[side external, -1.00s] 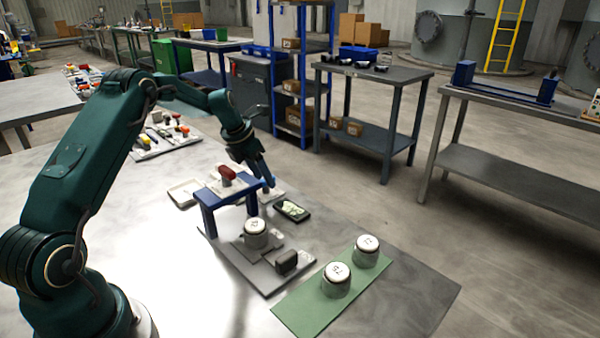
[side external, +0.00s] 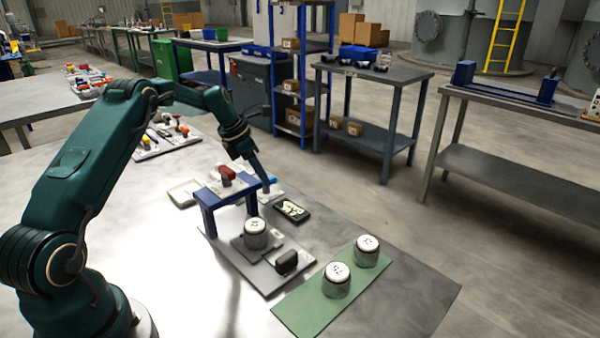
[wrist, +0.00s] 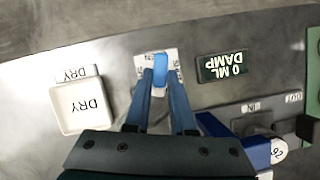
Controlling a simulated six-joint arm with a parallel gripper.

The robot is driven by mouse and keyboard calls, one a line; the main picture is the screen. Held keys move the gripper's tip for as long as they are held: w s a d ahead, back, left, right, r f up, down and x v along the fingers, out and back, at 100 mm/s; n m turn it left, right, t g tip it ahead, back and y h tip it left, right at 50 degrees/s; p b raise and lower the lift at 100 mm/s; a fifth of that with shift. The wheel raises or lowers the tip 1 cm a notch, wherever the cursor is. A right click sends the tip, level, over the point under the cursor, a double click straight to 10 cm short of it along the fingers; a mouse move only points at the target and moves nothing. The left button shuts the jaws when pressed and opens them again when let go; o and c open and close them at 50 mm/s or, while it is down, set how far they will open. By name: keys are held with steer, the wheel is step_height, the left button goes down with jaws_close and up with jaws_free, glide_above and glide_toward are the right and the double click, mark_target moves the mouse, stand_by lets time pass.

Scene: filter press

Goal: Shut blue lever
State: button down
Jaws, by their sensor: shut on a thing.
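The blue lever (wrist: 160,68) stands on a small white labelled plate (wrist: 142,62) in the wrist view. My gripper (wrist: 160,78) has its two blue fingers on either side of the lever and is shut on it. In the side view my gripper (side external: 266,188) reaches down just behind the blue press frame (side external: 232,190), and a bit of the blue lever (side external: 273,180) shows beside the fingertips. The lever's lower part is hard to make out.
A dark display (wrist: 224,66) reading "0 ML DAMP" lies right of the lever, and a white DRY tray (wrist: 82,106) left. A lidded jar (side external: 256,234) sits on the press base. Two jars stand on a green mat (side external: 305,308).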

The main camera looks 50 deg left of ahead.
steer(key=shift+a+m+g+h, duration=0.1)
steer(key=shift+m+g+h, duration=0.3)
steer(key=shift+m, duration=1)
steer(key=shift+m+h, duration=0.4)
steer(key=shift+m, duration=0.4)
steer(key=c, duration=0.8)
jaws_free()
steer(key=shift+o, duration=0.2)
steer(key=shift+v, duration=2.55)
